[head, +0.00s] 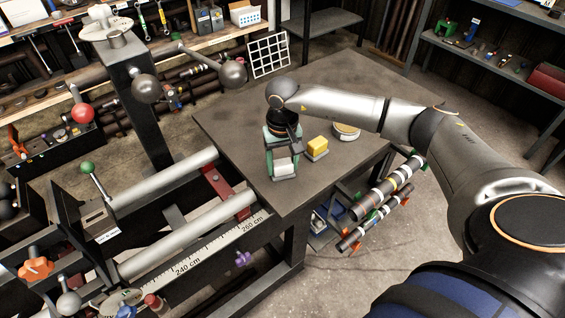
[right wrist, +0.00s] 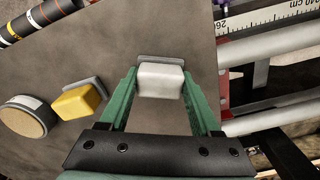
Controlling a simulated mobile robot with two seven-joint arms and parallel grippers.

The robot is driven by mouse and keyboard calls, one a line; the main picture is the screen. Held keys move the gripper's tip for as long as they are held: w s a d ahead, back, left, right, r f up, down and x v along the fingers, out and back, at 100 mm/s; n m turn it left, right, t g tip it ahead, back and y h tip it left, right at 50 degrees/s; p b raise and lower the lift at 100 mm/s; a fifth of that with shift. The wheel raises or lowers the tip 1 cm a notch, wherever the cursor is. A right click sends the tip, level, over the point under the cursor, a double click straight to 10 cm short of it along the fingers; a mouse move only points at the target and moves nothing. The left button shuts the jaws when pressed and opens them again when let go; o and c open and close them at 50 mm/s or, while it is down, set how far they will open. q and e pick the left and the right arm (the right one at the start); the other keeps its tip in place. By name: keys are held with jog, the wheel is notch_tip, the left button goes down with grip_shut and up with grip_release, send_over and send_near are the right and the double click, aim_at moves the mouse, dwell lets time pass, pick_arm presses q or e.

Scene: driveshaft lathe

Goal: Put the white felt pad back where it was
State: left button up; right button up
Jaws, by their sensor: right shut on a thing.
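The white felt pad (head: 284,165) is a small white block with a grey plate along one side. It is near the front left corner of the dark table and also shows in the right wrist view (right wrist: 160,80). My right gripper (head: 283,160) comes down from above with its green fingers on either side of the pad, shut on it. In the right wrist view the fingers (right wrist: 160,92) flank the white block. I cannot tell whether the pad touches the table. My left gripper is not in view.
A yellow block with a grey plate (head: 317,147) stands close right of the pad. A round tan-topped disc (head: 346,131) is behind it. A white grid rack (head: 268,54) stands at the table's back. The lathe rails (head: 190,235) lie to the left. The table's middle is clear.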

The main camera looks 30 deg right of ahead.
jog(key=o, duration=1.3)
